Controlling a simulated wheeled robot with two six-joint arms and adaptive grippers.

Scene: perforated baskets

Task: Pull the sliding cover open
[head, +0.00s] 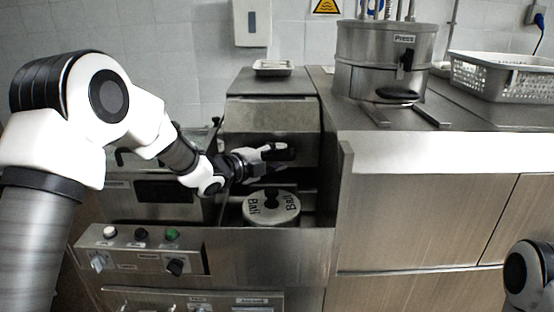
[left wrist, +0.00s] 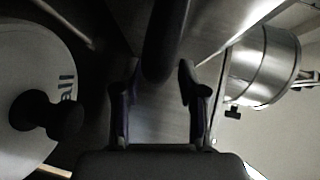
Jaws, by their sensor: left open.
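The sliding cover (head: 268,117) is a grey metal hood on the fryer-like machine in the middle of the head view. Its dark handle (head: 285,153) is on the front face. My left gripper (head: 272,152) is at this handle, with its fingers open. In the left wrist view the dark handle bar (left wrist: 165,40) reaches down between the two fingertips of the left gripper (left wrist: 160,74), with a gap on both sides. The fingers partly hide the handle in the head view. My right gripper is out of view.
A round lid marked "Ball" (head: 272,208) with a black knob lies just below the left gripper. A control panel (head: 140,248) is in front. A steel counter on the right bears a press (head: 384,60) and a perforated basket (head: 502,76). A small tray (head: 273,67) sits behind the cover.

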